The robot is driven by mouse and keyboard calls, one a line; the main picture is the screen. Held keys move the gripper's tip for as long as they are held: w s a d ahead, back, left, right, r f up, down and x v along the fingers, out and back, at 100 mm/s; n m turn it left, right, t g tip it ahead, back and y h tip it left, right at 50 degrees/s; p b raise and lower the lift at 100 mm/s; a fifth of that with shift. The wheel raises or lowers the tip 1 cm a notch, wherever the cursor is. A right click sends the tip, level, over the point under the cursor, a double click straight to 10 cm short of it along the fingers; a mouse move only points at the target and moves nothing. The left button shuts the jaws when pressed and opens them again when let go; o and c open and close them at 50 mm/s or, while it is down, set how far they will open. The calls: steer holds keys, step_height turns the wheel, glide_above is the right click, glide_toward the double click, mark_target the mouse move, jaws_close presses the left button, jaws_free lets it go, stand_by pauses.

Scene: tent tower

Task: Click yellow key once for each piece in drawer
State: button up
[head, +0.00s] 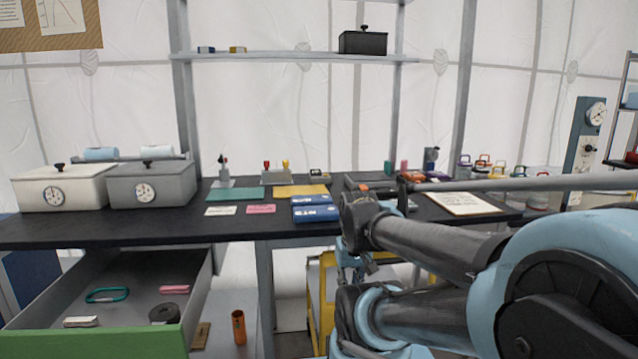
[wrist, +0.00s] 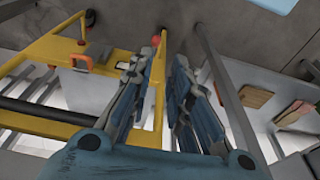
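The drawer (head: 95,343) stands open at the lower left, with a green front. Inside lie a teal ring-shaped piece (head: 107,295), a pink block (head: 174,289), a white block (head: 81,322) and a dark round piece (head: 165,314). Its near corners are partly hidden by the front panel. On the bench, a small yellow-topped upright piece (head: 285,166) stands beside a red-topped one (head: 266,167); I cannot tell whether it is the yellow key. My gripper (wrist: 168,65) is open and empty, with a narrow gap between its fingers, over a yellow frame below bench height.
The black bench (head: 120,228) holds a white box (head: 62,190), a grey box (head: 152,187), coloured mats and blue cases (head: 315,208). A yellow cart frame (wrist: 60,45) stands close to my gripper. An orange-brown cylinder (head: 239,327) stands below the bench.

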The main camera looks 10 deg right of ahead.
stand_by(0.4)
jaws_close()
steer(key=shift+s, duration=0.15)
stand_by(1.0)
